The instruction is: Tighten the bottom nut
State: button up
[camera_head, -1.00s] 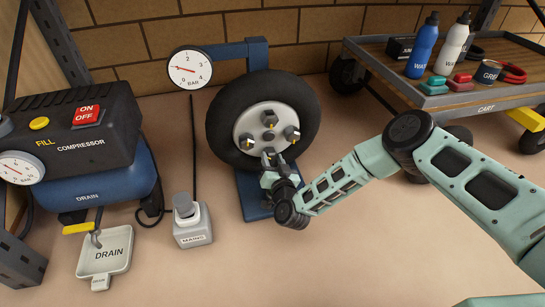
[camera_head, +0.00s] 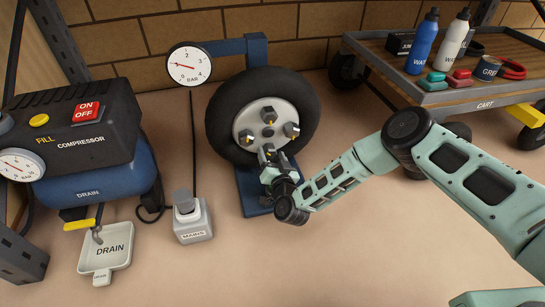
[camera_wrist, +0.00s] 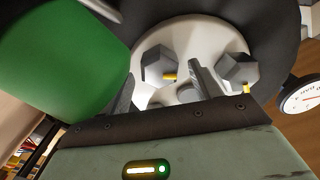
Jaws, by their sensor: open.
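The wheel's black tyre (camera_head: 222,118) stands upright on a blue stand, with a pale hub disc (camera_head: 254,119). Grey hex nuts with yellow marks sit on the disc: a top nut (camera_head: 268,115), a left nut (camera_head: 246,139) and a right nut (camera_head: 291,130). The bottom nut is largely hidden by my gripper (camera_head: 267,154), which is at the lower part of the disc. In the wrist view my gripper (camera_wrist: 163,92) has its fingers apart. One nut (camera_wrist: 157,65) shows between them and another nut (camera_wrist: 238,70) lies right of the right finger. I cannot tell whether the fingers touch a nut.
A pressure gauge (camera_head: 189,65) hangs left of the wheel. A compressor (camera_head: 80,130), a drain tray (camera_head: 118,235) and a mains switch box (camera_head: 191,225) are at left. A cart (camera_head: 480,98) with bottles stands at right. A large green surface (camera_wrist: 60,45) fills the wrist view's upper left.

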jog(key=p+v, duration=0.9)
jog(key=v, duration=0.8)
jog(key=shift+s, duration=0.2)
jog(key=shift+d+r, duration=0.1)
